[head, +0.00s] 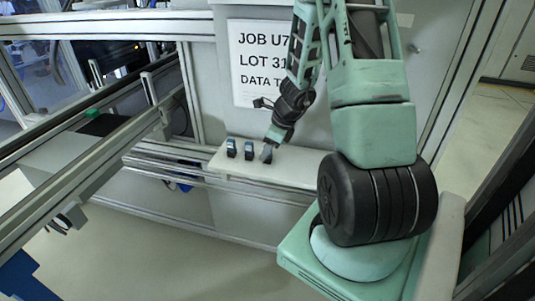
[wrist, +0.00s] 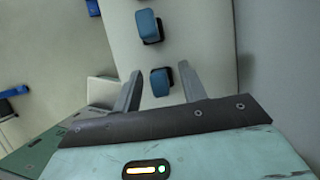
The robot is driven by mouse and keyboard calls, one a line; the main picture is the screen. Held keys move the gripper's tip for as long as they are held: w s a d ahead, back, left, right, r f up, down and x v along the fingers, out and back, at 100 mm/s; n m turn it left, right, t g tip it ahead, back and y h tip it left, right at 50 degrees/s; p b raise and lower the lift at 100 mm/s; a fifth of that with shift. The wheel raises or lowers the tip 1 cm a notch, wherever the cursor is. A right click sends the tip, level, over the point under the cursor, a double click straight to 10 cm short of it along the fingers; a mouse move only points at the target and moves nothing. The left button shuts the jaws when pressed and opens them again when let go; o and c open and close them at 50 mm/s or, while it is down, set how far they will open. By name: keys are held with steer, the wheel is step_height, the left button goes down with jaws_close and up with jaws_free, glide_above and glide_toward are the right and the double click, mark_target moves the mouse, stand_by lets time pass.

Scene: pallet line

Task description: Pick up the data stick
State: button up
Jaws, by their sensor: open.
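Small blue-and-black pieces, which look like data sticks, stand in a row on a pale ledge (head: 300,174). The left one (head: 231,148) and the middle one (head: 249,150) show clear of my gripper (head: 267,152) in the head view. My gripper is at the right end of the row, pointing down. In the wrist view my gripper (wrist: 160,68) is open, with one data stick (wrist: 160,82) showing between its two grey fingers, apart from both. Another data stick (wrist: 149,26) is farther up the ledge. I cannot tell the exact height of the fingertips above the ledge.
A white sign (head: 262,64) with "JOB", "LOT" and "DATA" text is on the panel behind the ledge, partly hidden by my arm. Metal rails (head: 90,160) run along the left. Open floor (head: 130,245) lies in front.

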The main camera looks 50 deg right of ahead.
jaws_close()
steer(key=shift+r, duration=0.1)
